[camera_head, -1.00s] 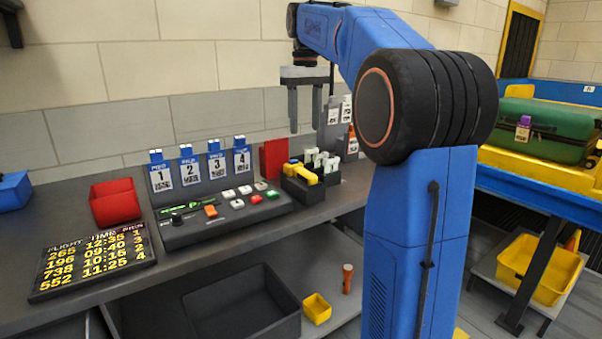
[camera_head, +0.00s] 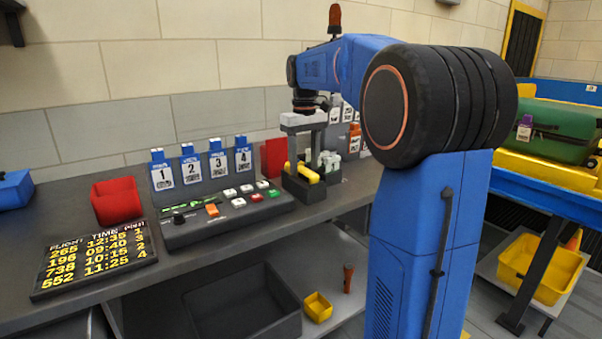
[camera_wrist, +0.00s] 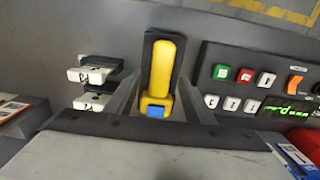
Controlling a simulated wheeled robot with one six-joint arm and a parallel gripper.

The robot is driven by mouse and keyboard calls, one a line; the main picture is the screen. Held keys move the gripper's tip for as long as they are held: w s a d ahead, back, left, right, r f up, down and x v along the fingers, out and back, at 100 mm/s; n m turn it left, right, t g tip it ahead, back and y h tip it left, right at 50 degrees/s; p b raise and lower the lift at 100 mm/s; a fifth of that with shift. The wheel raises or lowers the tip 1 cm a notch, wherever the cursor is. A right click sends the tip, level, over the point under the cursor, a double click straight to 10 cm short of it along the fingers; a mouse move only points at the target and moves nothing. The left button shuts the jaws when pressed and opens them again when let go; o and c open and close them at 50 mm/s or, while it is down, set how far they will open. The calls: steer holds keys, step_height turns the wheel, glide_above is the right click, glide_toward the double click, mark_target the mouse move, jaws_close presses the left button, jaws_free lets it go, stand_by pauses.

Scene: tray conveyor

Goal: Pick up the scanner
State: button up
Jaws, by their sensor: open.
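The scanner (camera_head: 309,175) is yellow and sits in a black holder (camera_head: 297,190) on the counter, right of the button panel. In the wrist view the scanner (camera_wrist: 164,65) stands out as a long yellow body with a blue part at its near end. My gripper (camera_head: 303,168) is open and pointing down just over the scanner. In the wrist view my gripper's fingers (camera_wrist: 159,82) lie to either side of it, with gaps. I cannot tell how far down they reach. In the head view the fingers partly hide the scanner.
A button panel (camera_head: 225,225) with numbered cards stands left of the scanner. White-topped items (camera_head: 330,160) stand close on its right, shown also in the wrist view (camera_wrist: 92,74). A red box (camera_head: 274,156) is behind. A red bin (camera_head: 117,201) and flight board (camera_head: 93,260) lie farther left.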

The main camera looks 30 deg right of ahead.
steer(key=shift+f, duration=0.45)
jaws_close()
step_height(320, 180, up, 10)
stand_by(0.4)
steer(key=shift+r, duration=0.1)
step_height(320, 180, up, 7)
glide_above(304, 169)
steer(key=shift+w+d, duration=0.1)
steer(key=shift+w, duration=0.05)
stand_by(0.9)
